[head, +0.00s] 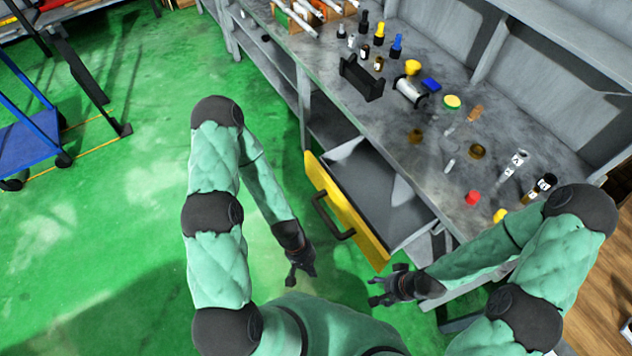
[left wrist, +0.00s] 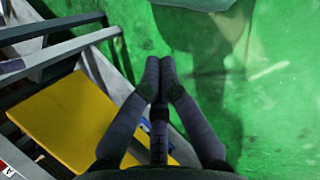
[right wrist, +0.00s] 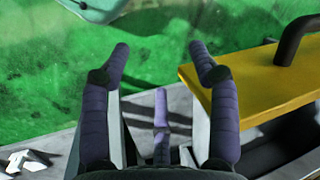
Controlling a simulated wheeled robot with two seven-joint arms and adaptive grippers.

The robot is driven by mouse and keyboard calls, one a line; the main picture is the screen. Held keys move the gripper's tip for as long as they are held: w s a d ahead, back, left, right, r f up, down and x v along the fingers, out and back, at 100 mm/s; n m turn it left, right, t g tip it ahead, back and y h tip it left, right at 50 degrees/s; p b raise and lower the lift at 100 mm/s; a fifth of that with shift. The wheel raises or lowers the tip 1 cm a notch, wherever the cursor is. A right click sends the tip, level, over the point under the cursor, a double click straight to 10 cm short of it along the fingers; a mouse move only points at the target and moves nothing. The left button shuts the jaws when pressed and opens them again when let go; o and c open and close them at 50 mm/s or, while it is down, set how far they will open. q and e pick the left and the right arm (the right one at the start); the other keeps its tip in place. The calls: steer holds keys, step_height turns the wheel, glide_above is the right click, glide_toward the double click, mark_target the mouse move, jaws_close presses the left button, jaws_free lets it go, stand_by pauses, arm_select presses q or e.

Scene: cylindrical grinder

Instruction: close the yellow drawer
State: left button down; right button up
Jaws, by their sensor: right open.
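The yellow drawer (head: 345,212) is pulled out from under the grey workbench, and its grey inside shows in the head view. A dark curved handle (head: 330,217) is on its yellow front. My left gripper (head: 293,280) is in front of the drawer, left of and below the handle, apart from it. In the left wrist view its fingertips (left wrist: 159,65) are together with nothing between them; the yellow front (left wrist: 68,118) shows at left. My right gripper (head: 374,291) is open and empty by the front's near right end. In the right wrist view the yellow front (right wrist: 255,85) lies right of the fingertips (right wrist: 159,48).
The workbench top (head: 440,135) holds several small bottles, caps and coloured parts, including a red cap (head: 472,198) and a black holder (head: 360,78). A blue cart (head: 30,145) stands at far left. The green floor (head: 130,210) left of the drawer is clear.

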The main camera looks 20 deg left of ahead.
arm_select(q)
steer(key=f+n+h, duration=0.1)
steer(key=n, duration=0.1)
steer(key=n+t+h+b, duration=0.6)
steer(key=n+t, duration=1)
steer(key=n, duration=0.4)
glide_toward(316, 175)
steer(key=b+x, duration=0.2)
steer(key=x, duration=0.5)
steer(key=shift+w, duration=0.1)
